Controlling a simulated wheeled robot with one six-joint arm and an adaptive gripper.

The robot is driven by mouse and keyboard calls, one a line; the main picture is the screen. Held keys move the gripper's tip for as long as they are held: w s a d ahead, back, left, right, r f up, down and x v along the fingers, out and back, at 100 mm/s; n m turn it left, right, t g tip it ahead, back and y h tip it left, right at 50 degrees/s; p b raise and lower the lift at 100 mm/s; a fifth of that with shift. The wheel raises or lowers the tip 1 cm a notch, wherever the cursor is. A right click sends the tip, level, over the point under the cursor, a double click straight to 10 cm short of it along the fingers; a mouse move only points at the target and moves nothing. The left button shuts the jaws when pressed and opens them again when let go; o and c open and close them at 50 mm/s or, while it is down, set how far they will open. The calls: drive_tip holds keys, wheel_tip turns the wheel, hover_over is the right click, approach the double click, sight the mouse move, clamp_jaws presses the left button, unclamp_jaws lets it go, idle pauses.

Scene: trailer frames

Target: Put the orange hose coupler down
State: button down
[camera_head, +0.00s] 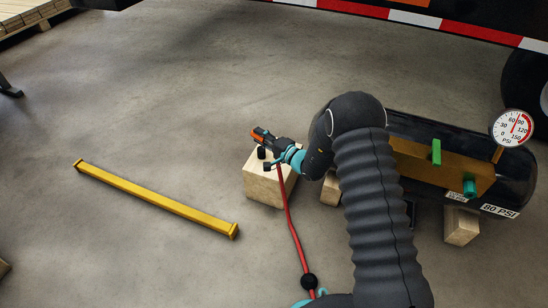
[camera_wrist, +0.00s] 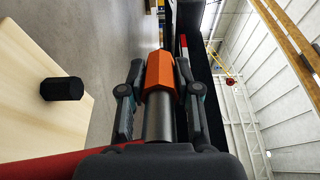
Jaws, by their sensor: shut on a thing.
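The orange hose coupler (camera_wrist: 160,72) is held between the two fingers of my gripper (camera_wrist: 160,100) in the wrist view. Its orange end points away from the wrist, and a grey cylindrical part sits behind it. In the head view the orange tip of the coupler (camera_head: 258,134) shows at my gripper (camera_head: 264,143), over or beside a light wooden block (camera_head: 262,187). A red hose (camera_head: 291,225) runs down from the gripper. I cannot tell whether the coupler touches the block.
A black peg (camera_wrist: 62,89) stands on the wooden block (camera_wrist: 30,75). A yellow bar (camera_head: 155,198) lies on the floor to the left. A black tank (camera_head: 520,165) with a pressure gauge (camera_head: 512,128) is at the right. The floor between bar and trailer is clear.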

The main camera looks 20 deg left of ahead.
drive_tip(key=shift+w+d+m+t, duration=0.15)
drive_tip(key=shift+w+m+t, duration=0.2)
drive_tip(key=shift+w, duration=0.2)
drive_tip(key=shift+w+f+t+h, duration=0.2)
drive_tip(key=shift+t+h, duration=0.05)
drive_tip(key=shift+h, duration=0.05)
wheel_tip(320, 180, down, 10)
drive_tip(key=shift+r, duration=0.25)
drive_tip(key=shift+f+b, duration=0.35)
drive_tip(key=shift+b, duration=0.45)
drive_tip(key=c, duration=0.8)
unclamp_jaws()
drive_tip(key=shift+r, duration=0.1)
